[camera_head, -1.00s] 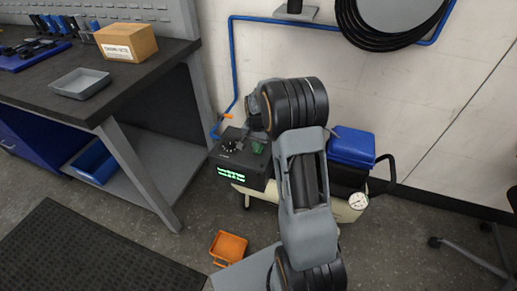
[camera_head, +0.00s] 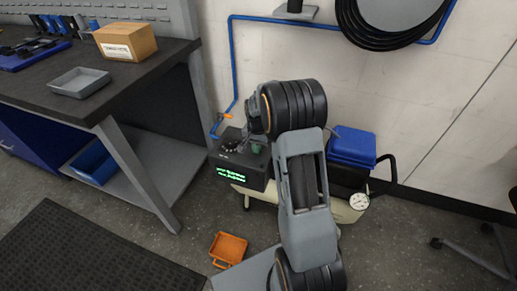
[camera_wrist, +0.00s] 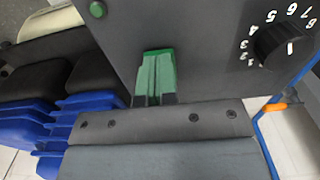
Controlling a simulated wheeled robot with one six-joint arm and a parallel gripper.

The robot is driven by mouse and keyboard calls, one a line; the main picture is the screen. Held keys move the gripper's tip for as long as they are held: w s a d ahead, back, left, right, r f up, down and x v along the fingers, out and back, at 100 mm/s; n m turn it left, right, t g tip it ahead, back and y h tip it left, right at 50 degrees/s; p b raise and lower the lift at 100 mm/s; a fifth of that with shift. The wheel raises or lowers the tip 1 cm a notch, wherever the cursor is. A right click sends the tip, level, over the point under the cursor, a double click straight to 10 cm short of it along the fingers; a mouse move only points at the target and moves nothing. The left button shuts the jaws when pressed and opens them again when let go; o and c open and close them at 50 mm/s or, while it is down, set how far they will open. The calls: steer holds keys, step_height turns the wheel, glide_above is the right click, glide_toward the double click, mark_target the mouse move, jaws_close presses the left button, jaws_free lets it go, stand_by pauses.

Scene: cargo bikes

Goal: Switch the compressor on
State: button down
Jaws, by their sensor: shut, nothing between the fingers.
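The compressor (camera_head: 342,208) is a cream tank with a dark control box (camera_head: 240,172) at its left end, by the wall. The box has a lit green display (camera_head: 236,174) on its front and a numbered black knob (camera_wrist: 283,45) on its top panel. A green rocker-like piece (camera_wrist: 157,72) is at the centre of the wrist view, left of the knob. My gripper (camera_wrist: 157,99) is shut and empty, its dark fingertips right at the lower edge of this piece. I cannot tell whether they touch it. A small round green lamp (camera_wrist: 98,9) is on the panel.
A blue housing (camera_head: 352,146) and a pressure gauge (camera_head: 359,201) are right of my arm. A blue air pipe with an orange valve handle (camera_head: 225,115) runs along the wall. A workbench (camera_head: 100,110) stands left; an orange bin (camera_head: 229,247) is on the floor.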

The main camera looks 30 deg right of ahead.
steer(key=shift+f, duration=0.3)
steer(key=shift+r, duration=0.1)
steer(key=shift+r+p, duration=2.75)
steer(key=shift+r, duration=0.7)
